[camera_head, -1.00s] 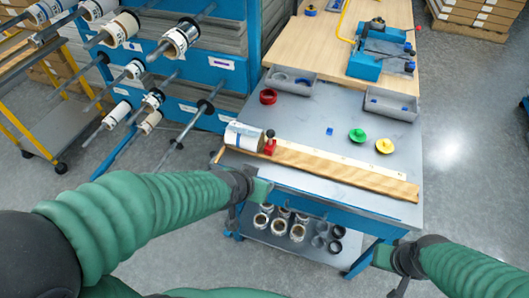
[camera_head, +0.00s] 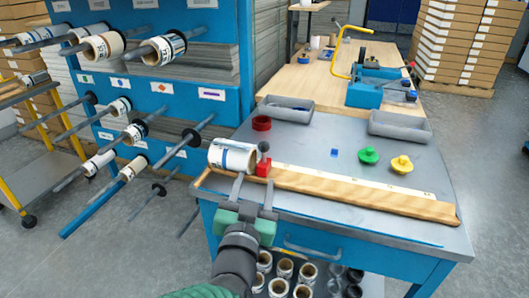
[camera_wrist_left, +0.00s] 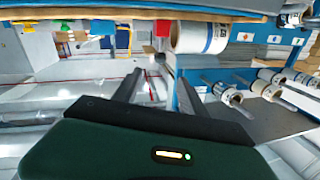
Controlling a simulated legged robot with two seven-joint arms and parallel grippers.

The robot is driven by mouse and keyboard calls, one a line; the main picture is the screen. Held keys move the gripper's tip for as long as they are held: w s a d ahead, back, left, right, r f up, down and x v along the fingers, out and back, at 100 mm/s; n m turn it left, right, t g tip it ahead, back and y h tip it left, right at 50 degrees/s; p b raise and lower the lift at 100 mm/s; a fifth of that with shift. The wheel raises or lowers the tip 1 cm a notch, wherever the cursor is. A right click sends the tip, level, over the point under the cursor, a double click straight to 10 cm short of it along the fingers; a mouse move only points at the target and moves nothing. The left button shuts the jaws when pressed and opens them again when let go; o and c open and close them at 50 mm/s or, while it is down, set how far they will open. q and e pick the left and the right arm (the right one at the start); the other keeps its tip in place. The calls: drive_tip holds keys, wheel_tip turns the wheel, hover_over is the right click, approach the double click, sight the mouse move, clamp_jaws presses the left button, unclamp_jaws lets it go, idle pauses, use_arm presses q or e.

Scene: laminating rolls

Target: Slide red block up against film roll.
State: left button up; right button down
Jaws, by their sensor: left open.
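The film roll (camera_head: 232,156), white with blue print, lies at the left end of the wooden rail on the bench. The red block (camera_head: 263,168), with a dark round knob above it, stands just right of the roll's end. I cannot tell whether they touch. My left gripper (camera_head: 254,180) is open and empty, its two fingers pointing at the rail just in front of the block and roll. The left wrist view, upside down, shows the red block (camera_wrist_left: 162,28) and the roll (camera_wrist_left: 198,36) beyond the spread fingers (camera_wrist_left: 160,88). My right gripper is out of view.
The wooden rail (camera_head: 365,194) with a pale strip runs right along the bench's front. Behind it are a red ring (camera_head: 261,123), a blue cube (camera_head: 334,153), green (camera_head: 369,156) and yellow (camera_head: 401,164) knobs, and two grey trays (camera_head: 286,109) (camera_head: 400,126). Roll racks stand at left.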

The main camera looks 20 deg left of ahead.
use_arm(q)
drive_tip(key=p, duration=1.1)
approach(263, 150)
drive_tip(key=shift+r, duration=0.6)
drive_tip(key=w, duration=0.3)
drive_tip(key=w+a, duration=0.1)
drive_tip(key=w, duration=0.3)
drive_tip(key=w+a+f+b, duration=0.1)
drive_tip(key=w, duration=0.2)
drive_tip(key=shift+w+f, duration=0.1)
drive_tip(key=shift+w, duration=0.65)
clamp_jaws()
